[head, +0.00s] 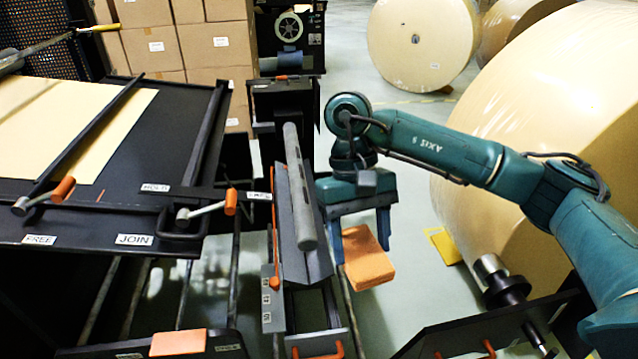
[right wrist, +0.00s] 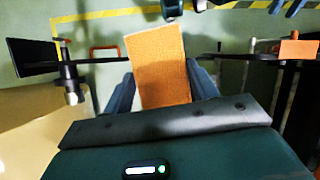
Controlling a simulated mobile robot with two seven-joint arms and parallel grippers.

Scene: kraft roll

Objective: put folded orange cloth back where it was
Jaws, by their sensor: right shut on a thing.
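The folded orange cloth (head: 368,264) is a flat, rectangular bundle at the tips of my right gripper (head: 361,246). The gripper points down and is shut on the cloth, holding it above the floor, right of the grey roller. In the right wrist view, the cloth (right wrist: 160,65) sticks out between the two blue fingers (right wrist: 162,88).
Another flat orange piece (head: 178,342) lies on a dark ledge at bottom left. The grey roller (head: 300,188) stands close left of the gripper. A metal spindle (head: 500,280) and large kraft roll (head: 560,120) are right. Open floor (head: 400,315) shows below the cloth.

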